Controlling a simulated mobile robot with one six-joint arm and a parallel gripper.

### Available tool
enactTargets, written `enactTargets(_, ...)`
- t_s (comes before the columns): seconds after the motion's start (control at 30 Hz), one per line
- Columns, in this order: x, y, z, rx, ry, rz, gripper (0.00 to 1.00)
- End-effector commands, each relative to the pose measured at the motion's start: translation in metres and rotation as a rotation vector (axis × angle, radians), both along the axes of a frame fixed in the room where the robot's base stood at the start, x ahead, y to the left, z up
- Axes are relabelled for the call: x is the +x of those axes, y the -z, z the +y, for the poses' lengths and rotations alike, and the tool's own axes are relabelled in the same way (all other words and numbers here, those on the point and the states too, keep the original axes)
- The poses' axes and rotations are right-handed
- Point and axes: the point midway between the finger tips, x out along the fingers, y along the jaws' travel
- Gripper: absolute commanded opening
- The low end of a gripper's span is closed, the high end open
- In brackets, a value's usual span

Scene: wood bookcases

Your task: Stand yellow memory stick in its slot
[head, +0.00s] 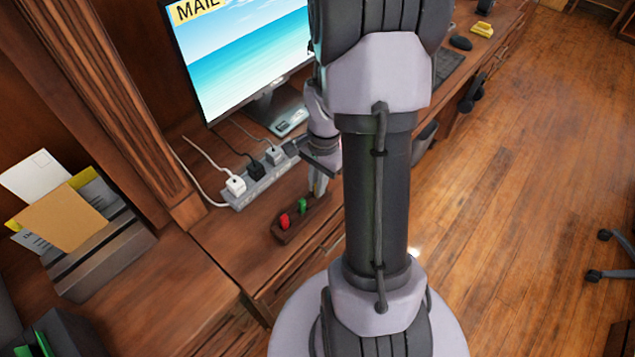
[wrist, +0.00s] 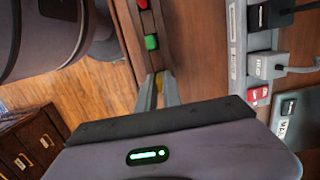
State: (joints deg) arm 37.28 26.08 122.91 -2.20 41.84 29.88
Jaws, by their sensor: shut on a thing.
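A dark wooden holder (head: 290,233) lies on the desk and also shows in the wrist view (wrist: 166,22). A red memory stick (head: 284,221) and a green memory stick (head: 302,205) stand in it; the wrist view shows red (wrist: 143,4) and green (wrist: 151,42) too. My gripper (head: 320,188) points down at the holder's far end, beyond the green stick. In the wrist view my gripper (wrist: 159,78) is shut on the yellow memory stick (wrist: 158,79), mostly hidden between the fingers. I cannot tell whether its lower end is inside a slot.
A power strip (head: 262,180) with plugs and cables lies beside the holder. A monitor (head: 245,50) stands behind it. A letter rack (head: 105,250) is at the left. A keyboard (head: 447,66) and a yellow object (head: 482,30) lie farther along the desk.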

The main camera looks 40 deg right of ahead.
Motion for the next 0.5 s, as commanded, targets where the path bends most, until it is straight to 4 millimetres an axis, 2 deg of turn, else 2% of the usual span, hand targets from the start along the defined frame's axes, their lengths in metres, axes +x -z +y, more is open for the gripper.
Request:
enactTargets(0.17, 0.0, 0.0055, 0.0001, 0.0, 0.0, 0.0, 0.0)
enactTargets(0.2, 0.0, 0.0044, 0.0, 0.0, 0.0, 0.0, 0.18)
enactTargets(0.3, 0.0, 0.004, 0.0, 0.0, 0.0, 0.0, 0.35)
enactTargets(0.5, 0.0, 0.0039, 0.0, 0.0, 0.0, 0.0, 0.35)
